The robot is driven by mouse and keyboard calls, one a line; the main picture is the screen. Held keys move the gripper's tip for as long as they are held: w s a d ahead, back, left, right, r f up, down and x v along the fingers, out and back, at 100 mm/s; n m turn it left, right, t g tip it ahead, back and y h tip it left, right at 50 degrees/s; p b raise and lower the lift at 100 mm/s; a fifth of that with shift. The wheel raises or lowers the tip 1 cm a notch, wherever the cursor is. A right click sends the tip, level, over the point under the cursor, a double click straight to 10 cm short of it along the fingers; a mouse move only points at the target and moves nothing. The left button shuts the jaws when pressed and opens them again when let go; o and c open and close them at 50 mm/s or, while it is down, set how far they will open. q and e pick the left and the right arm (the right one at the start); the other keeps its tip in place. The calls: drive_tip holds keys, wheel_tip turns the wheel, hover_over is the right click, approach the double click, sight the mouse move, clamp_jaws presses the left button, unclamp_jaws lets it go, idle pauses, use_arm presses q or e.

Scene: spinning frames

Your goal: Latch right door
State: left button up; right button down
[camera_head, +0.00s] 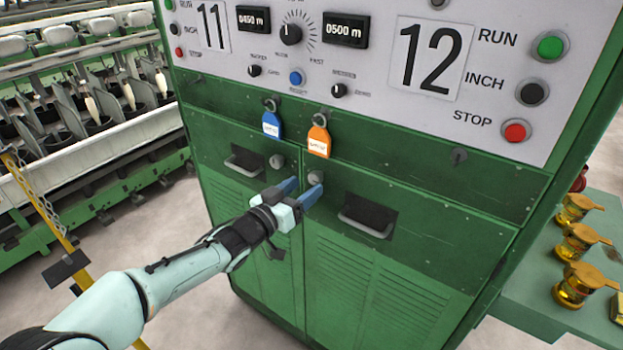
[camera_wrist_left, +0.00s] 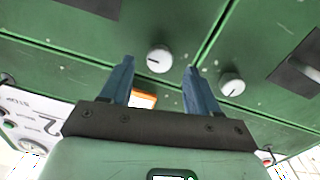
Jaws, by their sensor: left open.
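The right door (camera_head: 385,265) is a green louvred panel that sits flush in the cabinet front. Its round grey latch knob (camera_head: 315,177) is at the door's upper left corner, partly behind a finger in the head view. My left gripper (camera_head: 306,185) is open, with its blue fingers pointing at the cabinet. In the left wrist view the gripper (camera_wrist_left: 158,72) has the latch knob (camera_wrist_left: 159,59) between its fingertips, with gaps on both sides. I cannot tell how far the tips are from the knob. The knob has a dark slot mark. My right gripper is not in view.
The left door's knob (camera_head: 277,161) is close by, across the seam. A blue tag (camera_head: 271,124) and an orange tag (camera_head: 318,141) hang just above. The right door's recessed handle (camera_head: 367,215) is lower right. Brass parts (camera_head: 580,240) stand on a green ledge at right.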

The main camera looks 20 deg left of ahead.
sight(313, 181)
use_arm(q)
drive_tip(key=x, duration=0.4)
drive_tip(key=shift+w+p, duration=0.1)
drive_tip(key=shift+p, duration=0.2)
clamp_jaws()
